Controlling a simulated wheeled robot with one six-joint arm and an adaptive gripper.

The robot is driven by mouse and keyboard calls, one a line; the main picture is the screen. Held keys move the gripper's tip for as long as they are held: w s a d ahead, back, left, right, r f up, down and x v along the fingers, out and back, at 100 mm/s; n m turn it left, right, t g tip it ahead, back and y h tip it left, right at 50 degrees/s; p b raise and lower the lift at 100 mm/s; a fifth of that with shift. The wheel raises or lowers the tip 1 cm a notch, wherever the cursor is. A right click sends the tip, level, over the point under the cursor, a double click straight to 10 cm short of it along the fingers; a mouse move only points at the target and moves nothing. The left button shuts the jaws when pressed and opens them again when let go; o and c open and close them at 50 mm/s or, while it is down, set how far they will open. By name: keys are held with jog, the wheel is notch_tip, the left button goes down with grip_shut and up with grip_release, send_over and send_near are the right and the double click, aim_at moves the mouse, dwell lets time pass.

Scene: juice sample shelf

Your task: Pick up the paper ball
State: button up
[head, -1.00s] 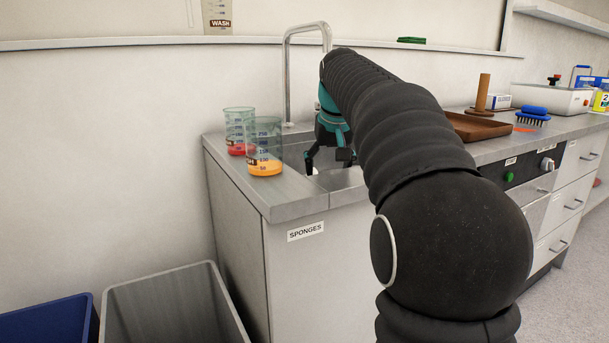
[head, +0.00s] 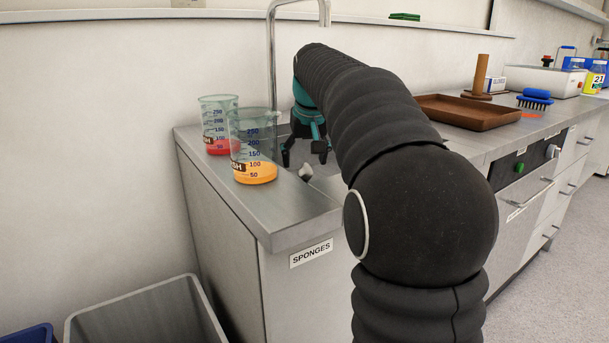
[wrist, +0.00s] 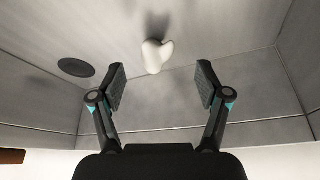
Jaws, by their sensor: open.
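The paper ball (wrist: 156,55) is a small, off-white, lumpy thing. In the wrist view it lies in the metal sink (wrist: 215,45), ahead of the fingertips and roughly midway between them. It also shows in the head view (head: 306,172), small and pale at the sink, partly hidden by the sink's near edge. My gripper (wrist: 160,88) is open and empty, its two dark fingers with teal joints spread apart. In the head view my gripper (head: 305,155) hangs over the sink, close to the ball, with no visible contact.
Two beakers, one with orange liquid (head: 254,172) and one with red liquid (head: 221,146), stand left of my gripper. A faucet (head: 271,60) rises behind. The drain (wrist: 76,67) is left of the ball. A brown tray (head: 470,112) sits at right. Bins stand below left.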

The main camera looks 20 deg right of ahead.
aim_at(306, 166)
jog(key=x, duration=0.4)
jog(key=shift+s+f, duration=0.15)
jog(key=shift+s, duration=0.05)
jog(key=shift+d, duration=0.1)
jog(key=shift+c, duration=0.3)
jog(key=c, duration=1)
